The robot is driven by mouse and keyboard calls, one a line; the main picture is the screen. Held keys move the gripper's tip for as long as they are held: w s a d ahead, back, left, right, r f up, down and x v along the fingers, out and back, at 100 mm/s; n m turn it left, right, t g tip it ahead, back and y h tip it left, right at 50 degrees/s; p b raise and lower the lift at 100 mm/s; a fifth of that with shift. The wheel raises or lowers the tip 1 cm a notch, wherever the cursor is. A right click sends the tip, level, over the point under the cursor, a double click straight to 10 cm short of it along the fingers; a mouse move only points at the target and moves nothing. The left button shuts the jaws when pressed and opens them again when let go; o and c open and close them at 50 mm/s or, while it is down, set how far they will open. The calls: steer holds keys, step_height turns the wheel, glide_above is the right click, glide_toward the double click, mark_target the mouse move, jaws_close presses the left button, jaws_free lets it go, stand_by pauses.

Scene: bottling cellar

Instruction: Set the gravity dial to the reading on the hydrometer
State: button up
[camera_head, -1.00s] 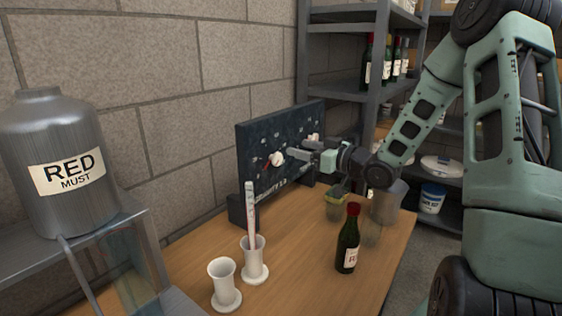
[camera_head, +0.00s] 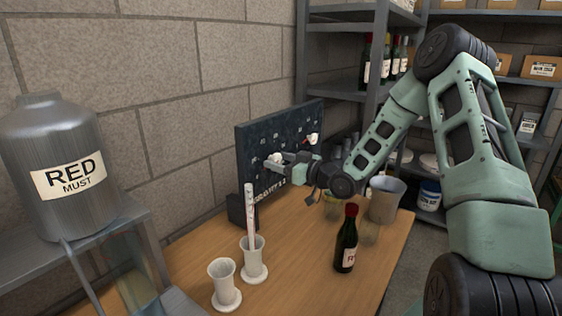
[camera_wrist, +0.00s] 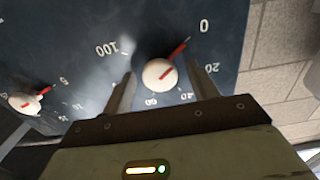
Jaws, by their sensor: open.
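The dark dial panel (camera_head: 255,140) stands at the back of the wooden table, with "GRAVITY" lettering along its lower part. In the wrist view a white knob (camera_wrist: 158,74) with a red pointer sits on a 0-to-100 scale, its pointer toward the 0. My gripper (camera_wrist: 160,70) is open, with one finger on each side of this knob; I cannot tell whether they touch it. In the head view my gripper (camera_head: 278,164) is at the panel's left dial. The hydrometer (camera_head: 250,212) stands upright in a white cylinder (camera_head: 254,262); its reading is too small to read.
A second knob (camera_wrist: 25,104) with a smaller scale is on the panel. An empty white cylinder (camera_head: 224,284) stands at the table's front, a wine bottle (camera_head: 346,240) to the right, and a grey pail (camera_head: 385,200) behind it. A steel "RED MUST" vessel (camera_head: 60,160) is at left.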

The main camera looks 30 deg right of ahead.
steer(key=c, duration=1)
steer(key=shift+m, duration=0.3)
steer(key=m+p, duration=0.2)
steer(key=m, duration=0.2)
steer(key=shift+r, duration=0.1)
steer(key=m+p, duration=0.2)
steer(key=m, duration=0.3)
steer(key=o, duration=1)
